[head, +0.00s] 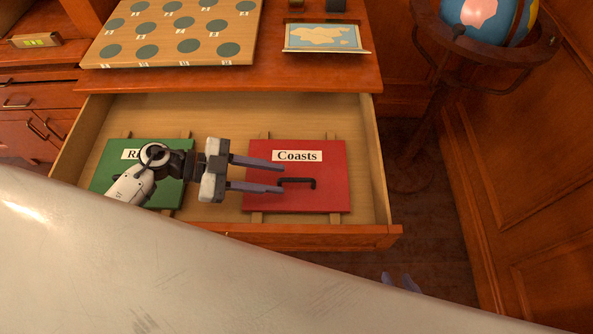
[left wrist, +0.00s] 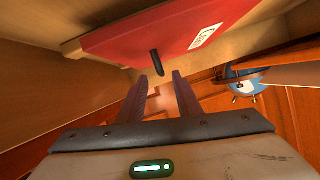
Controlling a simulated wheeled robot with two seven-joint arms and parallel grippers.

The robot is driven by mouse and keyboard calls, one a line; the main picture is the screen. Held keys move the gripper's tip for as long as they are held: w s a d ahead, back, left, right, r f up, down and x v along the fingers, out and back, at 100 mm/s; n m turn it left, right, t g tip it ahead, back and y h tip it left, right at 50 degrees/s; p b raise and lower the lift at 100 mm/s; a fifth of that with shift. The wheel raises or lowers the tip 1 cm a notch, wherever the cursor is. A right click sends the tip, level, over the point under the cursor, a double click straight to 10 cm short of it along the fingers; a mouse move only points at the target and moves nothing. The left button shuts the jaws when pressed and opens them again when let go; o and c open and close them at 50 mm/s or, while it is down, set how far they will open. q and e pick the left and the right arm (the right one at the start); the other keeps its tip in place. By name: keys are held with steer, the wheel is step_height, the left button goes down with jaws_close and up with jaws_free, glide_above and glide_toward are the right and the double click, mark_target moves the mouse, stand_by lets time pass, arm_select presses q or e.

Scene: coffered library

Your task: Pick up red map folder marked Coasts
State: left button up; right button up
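The red map folder marked Coasts (head: 328,199) lies flat in the right part of the open drawer, with a black handle (head: 297,181) on its face. My left gripper (head: 283,178) is open and empty over the folder's left part, its fingertips on either side of the handle's near end in the head view. In the left wrist view, the red folder (left wrist: 185,28) and handle (left wrist: 156,62) appear just beyond the spread fingertips (left wrist: 160,76); contact is not visible. My right gripper (head: 400,282) shows only two separated fingertips at the bottom; the rest is hidden.
A green folder (head: 108,185) lies in the drawer's left part, partly covered by my left arm. The drawer's front edge (head: 330,237) and right wall (head: 376,160) bound the space. A globe (head: 492,17) stands at the right. A dotted board (head: 185,58) and a small map (head: 325,36) lie above.

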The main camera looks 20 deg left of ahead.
mark_target(288, 179)
arm_select(q)
steer(key=x, duration=0.5)
steer(key=shift+w+d+f, duration=0.15)
steer(key=shift+w+d, duration=0.1)
steer(key=shift+d, duration=0.05)
steer(key=shift+c, duration=0.3)
jaws_close()
